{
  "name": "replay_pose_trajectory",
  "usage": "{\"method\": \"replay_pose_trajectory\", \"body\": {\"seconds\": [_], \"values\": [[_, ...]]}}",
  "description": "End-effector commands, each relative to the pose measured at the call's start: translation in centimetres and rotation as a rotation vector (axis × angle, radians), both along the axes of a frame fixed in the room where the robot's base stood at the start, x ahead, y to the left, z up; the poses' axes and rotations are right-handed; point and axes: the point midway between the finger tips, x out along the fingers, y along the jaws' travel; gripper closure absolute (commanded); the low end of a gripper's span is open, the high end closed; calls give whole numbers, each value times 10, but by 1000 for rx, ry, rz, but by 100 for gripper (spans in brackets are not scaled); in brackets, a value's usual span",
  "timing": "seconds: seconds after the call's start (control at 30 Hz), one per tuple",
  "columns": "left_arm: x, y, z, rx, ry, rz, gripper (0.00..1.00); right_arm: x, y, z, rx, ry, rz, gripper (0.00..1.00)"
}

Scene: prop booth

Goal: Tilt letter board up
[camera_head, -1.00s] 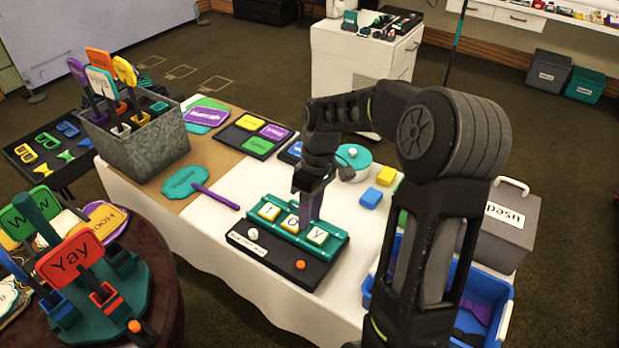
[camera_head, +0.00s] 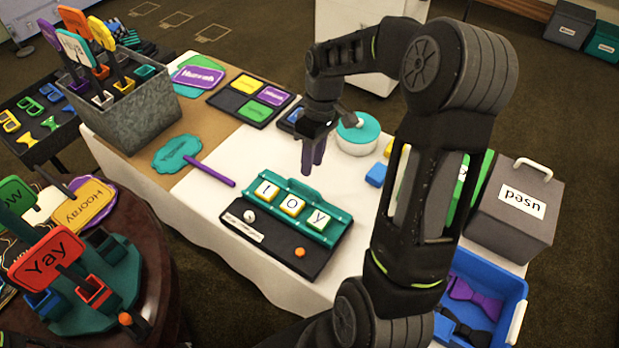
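The letter board (camera_head: 334,233) is teal and carries three letter tiles, the last two reading O and Y. It sits on a black base (camera_head: 309,262) with a white knob and an orange knob, on the white-covered table. It looks low and sloped; its exact tilt is hard to judge. My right gripper (camera_head: 312,165) points down just behind the board's far edge, apart from it. Its two purple fingers show side by side with a small gap and nothing between them. My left gripper is out of view.
A round teal-lidded tin (camera_head: 357,137) and blue block (camera_head: 376,175) stand behind right. A metal planter (camera_head: 135,118) stands at back left.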

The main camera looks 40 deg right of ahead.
Motion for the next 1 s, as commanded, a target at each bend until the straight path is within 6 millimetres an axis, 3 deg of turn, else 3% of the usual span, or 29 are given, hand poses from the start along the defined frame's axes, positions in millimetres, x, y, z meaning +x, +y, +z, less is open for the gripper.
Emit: {"method": "replay_pose_trajectory", "body": {"seconds": [0.4, 0.77, 1.0], "values": [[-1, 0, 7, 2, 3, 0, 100, -4, 11, -57, 1, 3, -1, 68], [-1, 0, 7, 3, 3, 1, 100, -4, 12, -64, 0, 0, 0, 68], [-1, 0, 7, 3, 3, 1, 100, -4, 12, -63, 0, 0, 0, 87]]}}
